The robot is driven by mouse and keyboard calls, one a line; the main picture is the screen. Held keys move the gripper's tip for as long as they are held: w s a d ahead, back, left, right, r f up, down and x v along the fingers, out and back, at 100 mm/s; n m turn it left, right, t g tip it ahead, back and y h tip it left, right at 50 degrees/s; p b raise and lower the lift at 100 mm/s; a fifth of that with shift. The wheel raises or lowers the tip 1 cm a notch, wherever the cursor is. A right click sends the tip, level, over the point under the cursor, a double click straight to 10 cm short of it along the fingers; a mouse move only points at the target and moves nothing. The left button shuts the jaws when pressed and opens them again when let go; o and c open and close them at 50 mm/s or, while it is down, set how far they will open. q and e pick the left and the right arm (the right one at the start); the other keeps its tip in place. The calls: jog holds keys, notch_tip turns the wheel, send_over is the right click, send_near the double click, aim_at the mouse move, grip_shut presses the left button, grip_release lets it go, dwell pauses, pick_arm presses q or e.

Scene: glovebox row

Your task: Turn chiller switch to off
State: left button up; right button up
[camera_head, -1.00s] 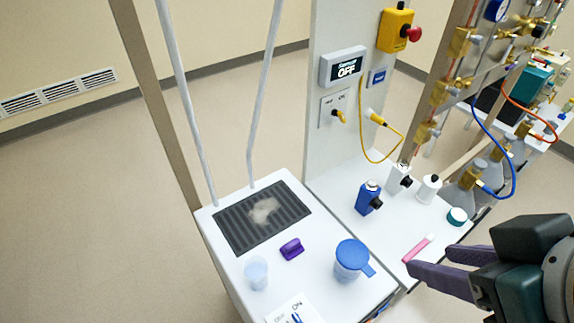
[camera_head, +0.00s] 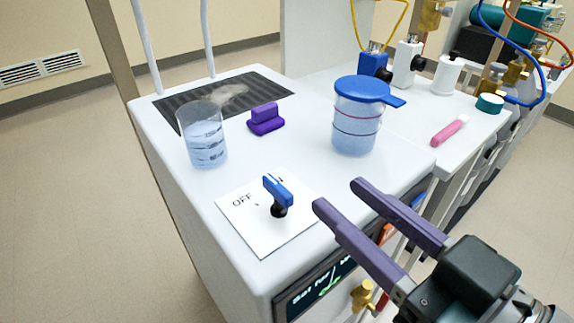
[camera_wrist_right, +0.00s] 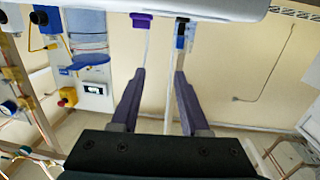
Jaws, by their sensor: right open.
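The chiller switch is a blue lever handle (camera_head: 278,191) on a dark stem, standing on a white plate (camera_head: 262,232) on top of the white chiller. The OFF label is left of the handle. The handle partly covers the other label, at its far side. My right gripper (camera_head: 338,194) is open and empty, with its purple fingertips just right of the handle and apart from it. In the right wrist view, the handle (camera_wrist_right: 181,42) shows beyond the open fingers (camera_wrist_right: 160,72), nearly in line with the right one. My left gripper is not in view.
On the chiller stand a beaker (camera_head: 203,136), a purple block (camera_head: 265,119) and a blue-lidded jug (camera_head: 357,115). A dark grille (camera_head: 270,88) lies behind. A display (camera_head: 318,286) and a brass valve (camera_head: 363,296) are on the front face. A pink tube (camera_head: 449,130) lies at right.

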aim_at(291, 203)
notch_tip(291, 203, down, 4)
jog(key=s+a+y+b, duration=0.1)
jog(key=s+b, duration=0.1)
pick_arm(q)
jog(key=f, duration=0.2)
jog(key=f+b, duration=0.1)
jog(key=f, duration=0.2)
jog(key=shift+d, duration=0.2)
pick_arm(e)
jog(key=shift+n+y, duration=0.4)
jog(key=shift+n, duration=0.1)
jog(key=x, duration=1)
jog(key=shift+w+a+r, duration=0.1)
jog(key=shift+a, duration=0.05)
jog(key=shift+c, duration=0.3)
grip_shut()
